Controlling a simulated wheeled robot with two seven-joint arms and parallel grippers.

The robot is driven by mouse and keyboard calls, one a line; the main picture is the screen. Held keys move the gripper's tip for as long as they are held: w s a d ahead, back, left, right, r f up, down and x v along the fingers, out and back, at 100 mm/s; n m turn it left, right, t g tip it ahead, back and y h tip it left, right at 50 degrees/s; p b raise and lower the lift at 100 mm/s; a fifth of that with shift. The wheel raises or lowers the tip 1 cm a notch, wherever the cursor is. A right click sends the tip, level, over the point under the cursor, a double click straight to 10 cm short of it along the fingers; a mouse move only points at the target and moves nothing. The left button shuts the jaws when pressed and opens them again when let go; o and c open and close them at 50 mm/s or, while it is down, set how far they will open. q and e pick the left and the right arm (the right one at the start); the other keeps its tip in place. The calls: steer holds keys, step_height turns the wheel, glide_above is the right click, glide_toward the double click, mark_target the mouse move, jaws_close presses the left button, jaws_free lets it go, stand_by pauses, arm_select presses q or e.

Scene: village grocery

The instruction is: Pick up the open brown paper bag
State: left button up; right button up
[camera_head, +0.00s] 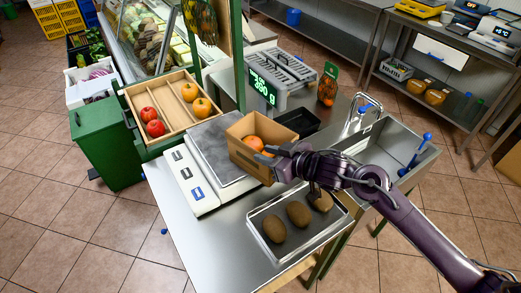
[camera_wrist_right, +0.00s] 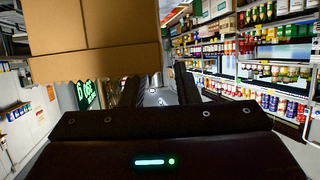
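The open brown paper bag (camera_head: 248,130) stands at the right edge of the metal scale plate (camera_head: 208,150), with orange-red fruit (camera_head: 254,143) visible inside. My right gripper (camera_head: 281,162) is at the bag's lower right side, very close to it; I cannot tell whether it touches. In the right wrist view the bag (camera_wrist_right: 95,45) fills the upper left. My right gripper's two dark fingers (camera_wrist_right: 158,92) stand apart there, with a gap between them; the bag hides part of the left finger. My left gripper is not in view.
A metal tray (camera_head: 292,250) with three brown kiwi-like fruits lies below my right arm. A wooden crate (camera_head: 160,105) with red and orange fruit stands at the left. A scale display (camera_head: 263,88) glows green behind the bag. A sink (camera_head: 390,145) is at the right.

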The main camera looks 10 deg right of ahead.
mark_target(255, 150)
steer(key=x, duration=0.4)
steer(key=shift+w+r+p, duration=0.1)
steer(key=shift+p, duration=0.3)
steer(key=shift+w+a+f, duration=0.25)
steer(key=shift+w+a, duration=0.05)
steer(key=shift+s, duration=0.1)
steer(key=shift+c, duration=0.2)
steer(key=shift+d, duration=0.1)
steer(key=c, duration=0.5)
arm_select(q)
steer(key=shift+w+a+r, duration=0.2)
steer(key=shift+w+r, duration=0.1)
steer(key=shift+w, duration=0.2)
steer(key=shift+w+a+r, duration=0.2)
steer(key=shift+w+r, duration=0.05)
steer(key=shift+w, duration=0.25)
arm_select(e)
jaws_close()
steer(key=shift+r, duration=0.15)
